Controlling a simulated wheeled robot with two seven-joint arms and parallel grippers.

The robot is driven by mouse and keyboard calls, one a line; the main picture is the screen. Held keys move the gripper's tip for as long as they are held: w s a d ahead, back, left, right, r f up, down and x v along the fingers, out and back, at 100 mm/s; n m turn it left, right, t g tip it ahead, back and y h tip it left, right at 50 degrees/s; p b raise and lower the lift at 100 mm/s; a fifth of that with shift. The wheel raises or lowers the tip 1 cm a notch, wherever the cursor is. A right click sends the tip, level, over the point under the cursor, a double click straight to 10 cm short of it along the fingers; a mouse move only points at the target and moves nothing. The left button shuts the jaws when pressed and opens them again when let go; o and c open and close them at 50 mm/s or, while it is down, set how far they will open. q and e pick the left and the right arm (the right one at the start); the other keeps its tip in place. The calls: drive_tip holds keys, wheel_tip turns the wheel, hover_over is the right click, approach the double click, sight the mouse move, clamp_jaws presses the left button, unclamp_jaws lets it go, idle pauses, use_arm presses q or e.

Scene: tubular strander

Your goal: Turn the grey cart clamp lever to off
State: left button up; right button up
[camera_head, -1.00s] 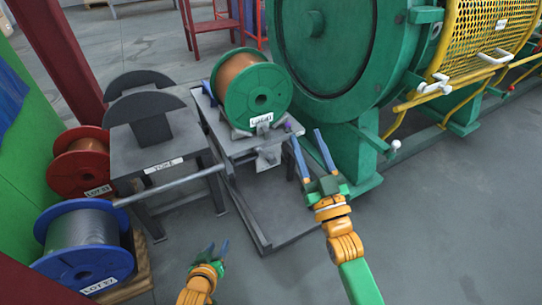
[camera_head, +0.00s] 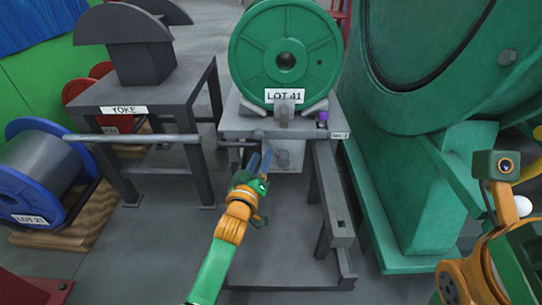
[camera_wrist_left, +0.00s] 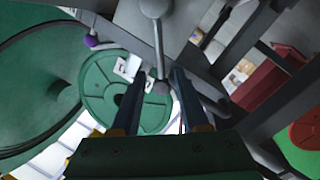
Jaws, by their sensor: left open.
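The grey clamp lever is on the front of the cart (camera_head: 228,123) that carries the green spool. In the left wrist view the lever (camera_wrist_left: 158,45) is a thin bar running from a round hub to a ball end, and that end appears between my fingertips. In the head view its hub is on a grey plate (camera_head: 292,155) below the spool. My left gripper (camera_head: 262,161) is open in front of this plate, also seen in the left wrist view (camera_wrist_left: 158,75). Contact with the lever cannot be made out. My right wrist (camera_head: 500,255) shows at the right edge; its fingers cannot be made out.
The green spool (camera_head: 285,55), labelled LOT 41, sits on the cart. A purple knob (camera_head: 322,117) is at the cart's right. The yoke table (camera_head: 150,92) and a grey bar (camera_head: 130,138) are at left. The large green machine (camera_head: 420,150) stands close on the right.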

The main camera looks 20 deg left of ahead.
sight(267, 145)
use_arm(q)
drive_tip(key=w+b, duration=0.1)
drive_tip(key=w, duration=0.3)
drive_tip(key=shift+a+f+b, duration=0.1)
drive_tip(key=shift+b, duration=0.3)
clamp_jaws()
idle(1.0)
